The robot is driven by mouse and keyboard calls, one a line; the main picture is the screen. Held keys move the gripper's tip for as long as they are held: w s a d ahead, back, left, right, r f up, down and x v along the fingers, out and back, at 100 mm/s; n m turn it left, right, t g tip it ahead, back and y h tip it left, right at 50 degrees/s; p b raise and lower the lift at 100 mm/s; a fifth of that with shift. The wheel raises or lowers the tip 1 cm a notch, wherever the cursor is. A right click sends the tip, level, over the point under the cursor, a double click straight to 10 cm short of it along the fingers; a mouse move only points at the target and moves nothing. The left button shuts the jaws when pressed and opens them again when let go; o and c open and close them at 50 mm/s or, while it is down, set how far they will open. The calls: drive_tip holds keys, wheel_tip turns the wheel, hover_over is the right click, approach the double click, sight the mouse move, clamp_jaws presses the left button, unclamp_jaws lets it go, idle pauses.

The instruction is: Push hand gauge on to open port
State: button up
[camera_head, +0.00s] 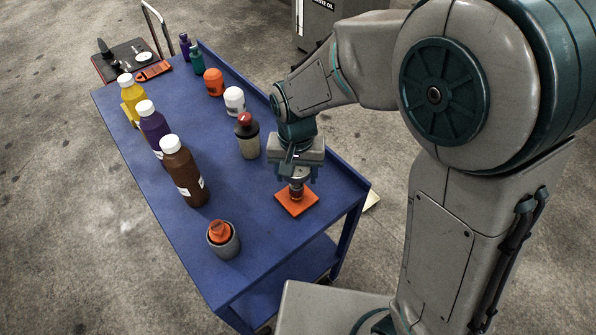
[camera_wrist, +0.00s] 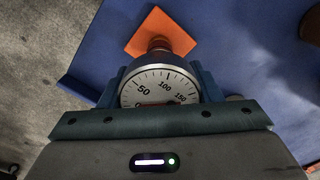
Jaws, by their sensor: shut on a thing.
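The hand gauge (camera_wrist: 160,88) has a round white dial with marks such as 50, 100 and 150. My gripper (camera_head: 296,178) is shut on it, and the jaws show on both sides of the dial in the wrist view. A copper-coloured fitting (camera_wrist: 158,44) lies between the gauge and an orange square plate (camera_head: 297,204) on the blue cart. The plate also shows in the wrist view (camera_wrist: 160,22). The gripper points down just above the plate. I cannot tell whether the fitting belongs to the gauge or the plate, or whether they are joined; the open port is not clearly visible.
A grey cup (camera_head: 226,247) with an orange piece stands near the front. A raised rim borders the right side.

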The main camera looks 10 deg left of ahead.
drive_tip(key=shift+r, duration=0.2)
drive_tip(key=shift+r, duration=0.3)
drive_tip(key=r, duration=0.3)
drive_tip(key=shift+s+a+r+b, duration=0.25)
drive_tip(key=shift+a+r+b, duration=0.05)
drive_tip(key=shift+b, duration=0.05)
drive_tip(key=s+a+r+b, duration=0.1)
drive_tip(key=s+a+r, duration=0.5)
drive_tip(key=s, duration=0.3)
drive_tip(key=shift+a+r, duration=0.15)
drive_tip(key=shift+r, duration=0.1)
